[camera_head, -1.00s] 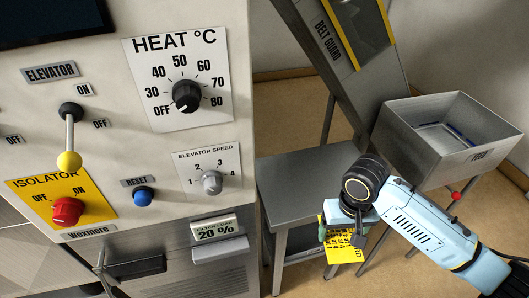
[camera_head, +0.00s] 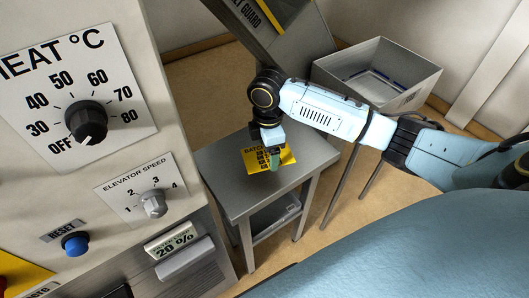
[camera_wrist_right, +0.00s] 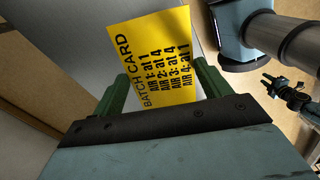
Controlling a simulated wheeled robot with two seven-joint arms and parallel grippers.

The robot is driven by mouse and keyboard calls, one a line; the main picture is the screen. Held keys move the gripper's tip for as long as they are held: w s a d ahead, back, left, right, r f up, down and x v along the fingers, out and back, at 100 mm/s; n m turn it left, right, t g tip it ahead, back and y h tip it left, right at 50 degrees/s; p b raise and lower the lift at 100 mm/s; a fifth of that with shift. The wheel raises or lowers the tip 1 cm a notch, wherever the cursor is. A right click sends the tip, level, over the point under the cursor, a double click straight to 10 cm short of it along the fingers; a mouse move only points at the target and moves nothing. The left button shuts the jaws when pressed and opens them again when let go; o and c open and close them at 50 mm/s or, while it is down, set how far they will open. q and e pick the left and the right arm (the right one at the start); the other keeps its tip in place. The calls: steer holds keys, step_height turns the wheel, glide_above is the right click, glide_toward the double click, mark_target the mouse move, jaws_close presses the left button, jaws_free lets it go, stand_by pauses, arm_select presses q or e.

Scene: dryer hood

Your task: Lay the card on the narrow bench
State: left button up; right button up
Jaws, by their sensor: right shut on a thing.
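The yellow batch card (camera_head: 255,158) appears over the top of the narrow grey bench (camera_head: 228,190). My right gripper (camera_head: 274,162) points down above the bench and is shut on the card. In the right wrist view the card (camera_wrist_right: 160,45) sticks out beyond the green fingers (camera_wrist_right: 163,85), with its printed side showing. The gripper hides part of the card in the head view. I cannot tell whether the card touches the bench top.
The control panel with the heat dial (camera_head: 86,122) and elevator speed knob (camera_head: 153,203) stands left of the bench. A grey metal bin (camera_head: 410,100) is at the back right. The belt guard (camera_head: 290,45) rises behind the bench. The visible bench top around the card is clear.

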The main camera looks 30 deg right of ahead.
steer(key=n, duration=0.1)
steer(key=w+d+r+n, duration=0.1)
steer(key=n, duration=0.1)
steer(key=w+d+n, duration=0.1)
steer(key=n, duration=0.1)
steer(key=shift+d+r, duration=0.15)
steer(key=shift+r, duration=0.15)
steer(key=n, duration=0.1)
steer(key=d+n, duration=0.1)
steer(key=shift+w+r+n, duration=0.2)
steer(key=shift+w+n, duration=0.2)
arm_select(q)
steer(key=shift+w+f+b, duration=0.35)
steer(key=shift+f+b, duration=0.25)
steer(key=shift+b, duration=0.05)
arm_select(e)
step_height(320, 180, down, 10)
steer(key=shift+r, duration=0.1)
steer(key=o, duration=1)
step_height(320, 180, up, 12)
steer(key=shift+r+p, duration=0.1)
steer(key=shift+p, duration=0.8)
arm_select(q)
steer(key=shift+r, duration=0.9)
